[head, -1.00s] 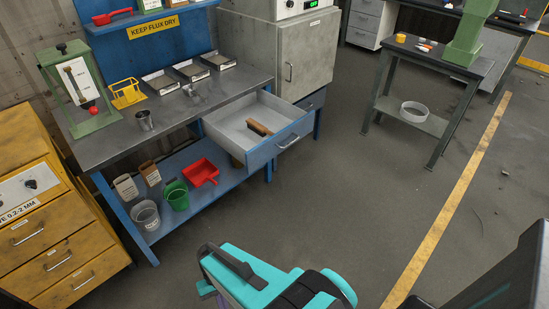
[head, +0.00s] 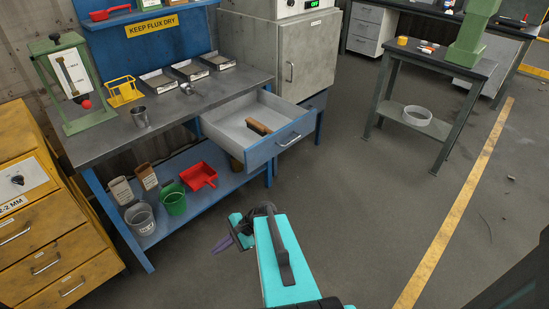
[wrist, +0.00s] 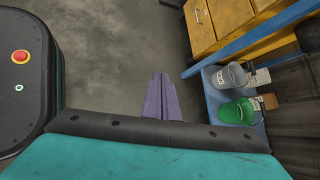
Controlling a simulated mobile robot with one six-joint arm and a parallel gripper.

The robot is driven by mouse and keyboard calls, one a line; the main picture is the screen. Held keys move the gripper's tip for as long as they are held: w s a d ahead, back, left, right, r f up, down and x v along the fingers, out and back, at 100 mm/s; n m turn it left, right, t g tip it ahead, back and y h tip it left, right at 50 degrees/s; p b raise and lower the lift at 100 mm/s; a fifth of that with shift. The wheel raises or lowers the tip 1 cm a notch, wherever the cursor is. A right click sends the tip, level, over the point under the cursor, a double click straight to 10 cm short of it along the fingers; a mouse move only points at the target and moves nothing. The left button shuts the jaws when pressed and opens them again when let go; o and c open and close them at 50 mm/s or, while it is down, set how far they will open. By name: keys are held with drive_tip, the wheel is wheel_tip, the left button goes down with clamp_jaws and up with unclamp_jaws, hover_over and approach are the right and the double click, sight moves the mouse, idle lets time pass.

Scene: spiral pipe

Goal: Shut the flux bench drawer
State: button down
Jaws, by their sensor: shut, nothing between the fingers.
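The flux bench drawer (head: 278,149) is pulled out from under the right part of the bench top in the head view. Its blue front carries a metal handle (head: 289,140), and a brush with a wooden handle (head: 258,127) lies inside. My gripper (head: 217,250) is below and in front of the drawer, apart from it, with its purple fingers pointing left. In the wrist view the fingers (wrist: 158,76) are together and empty over the floor. The drawer does not show in the wrist view.
Yellow drawers (head: 50,240) stand left. Floor right of the drawer is clear.

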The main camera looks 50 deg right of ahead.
drive_tip(key=w+d+r+m+t+h+b, duration=0.1)
drive_tip(key=d+r+m+t, duration=0.15)
drive_tip(key=d, duration=0.25)
drive_tip(key=w+d+r+m+t+b, duration=0.1)
drive_tip(key=d+r+m+t+b, duration=0.15)
drive_tip(key=d, duration=0.35)
drive_tip(key=s+d+r+m+t+h+b, duration=0.1)
drive_tip(key=s+d+r+m+t+h, duration=0.1)
drive_tip(key=d, duration=0.6)
drive_tip(key=s+d+r+m+t+h+b, duration=0.2)
drive_tip(key=s+d+r+m+t+h, duration=0.1)
drive_tip(key=s+d+r+m, duration=0.2)
drive_tip(key=s+d+r+m+t+h+b, duration=0.1)
drive_tip(key=s+d+r+m+t+h, duration=0.1)
drive_tip(key=s+d+r+m, duration=0.2)
drive_tip(key=d+r, duration=0.3)
drive_tip(key=d, duration=0.5)
drive_tip(key=shift+r+m+h+b, duration=0.2)
drive_tip(key=shift+m+h+b, duration=0.15)
drive_tip(key=shift+m+h, duration=0.05)
drive_tip(key=shift+w, duration=0.15)
drive_tip(key=b, duration=0.2)
approach(268, 148)
drive_tip(key=w, duration=0.6)
drive_tip(key=shift+w+d+f, duration=0.2)
drive_tip(key=shift+f, duration=0.05)
drive_tip(key=shift+d, duration=0.1)
